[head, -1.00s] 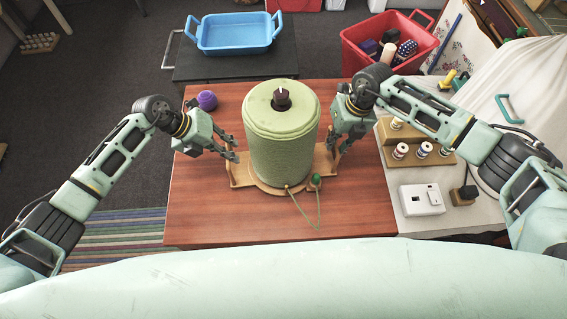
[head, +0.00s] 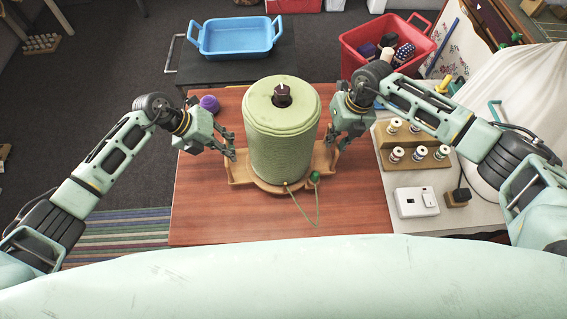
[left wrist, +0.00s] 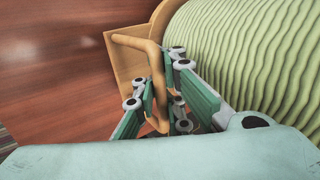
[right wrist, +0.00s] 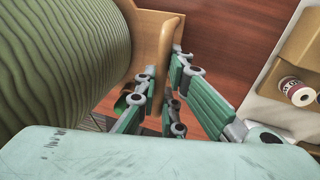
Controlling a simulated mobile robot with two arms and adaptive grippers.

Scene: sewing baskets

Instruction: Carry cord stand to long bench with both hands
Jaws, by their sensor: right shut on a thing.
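The cord stand (head: 282,145) is a large spool of light green cord on a wooden base with a handle at each side. It is upright over the red-brown table (head: 210,220) and seems slightly above it. A cord end hangs from its front, beside a green knob (head: 315,176). My left gripper (head: 232,150) is closed around the left handle (left wrist: 155,75), which lies between its fingers in the left wrist view. My right gripper (head: 333,143) is shut on the right handle (right wrist: 166,45). The handle's contact points are partly hidden by the fingers.
A purple ball (head: 209,104) is on the table behind my left gripper. A thread rack (head: 415,158) and a white box (head: 416,202) stand on a pale surface to the right. A blue tray (head: 234,52) on a dark surface and a red crate (head: 353,48) are behind.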

